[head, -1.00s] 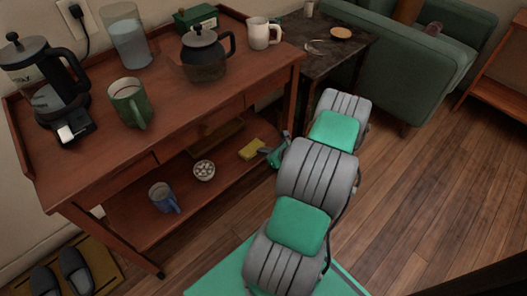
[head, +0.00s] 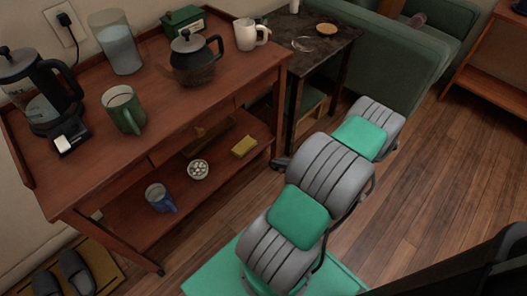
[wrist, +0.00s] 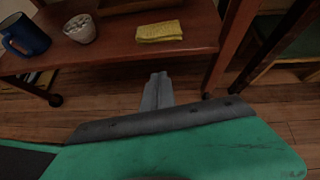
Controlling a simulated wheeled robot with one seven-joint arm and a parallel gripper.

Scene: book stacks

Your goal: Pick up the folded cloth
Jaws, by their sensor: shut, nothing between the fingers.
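The folded cloth (head: 244,146) is yellow and lies on the lower shelf of the wooden cart, near its right end. In the wrist view the cloth (wrist: 160,32) lies flat near the shelf's front edge, beyond my fingertips. My gripper (wrist: 158,77) is shut and empty, out in front of the shelf edge and apart from the cloth. In the head view only a dark bit of my gripper (head: 281,163) shows beside the cart's right front leg; my arm hides the rest.
The lower shelf (head: 215,165) also holds a white bowl (head: 198,170), a blue mug (head: 160,198) and a dark brown object behind. The cart's right leg (wrist: 228,50) stands right of the cloth. A dark side table (head: 325,50) stands beyond it. Open floor lies to the right.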

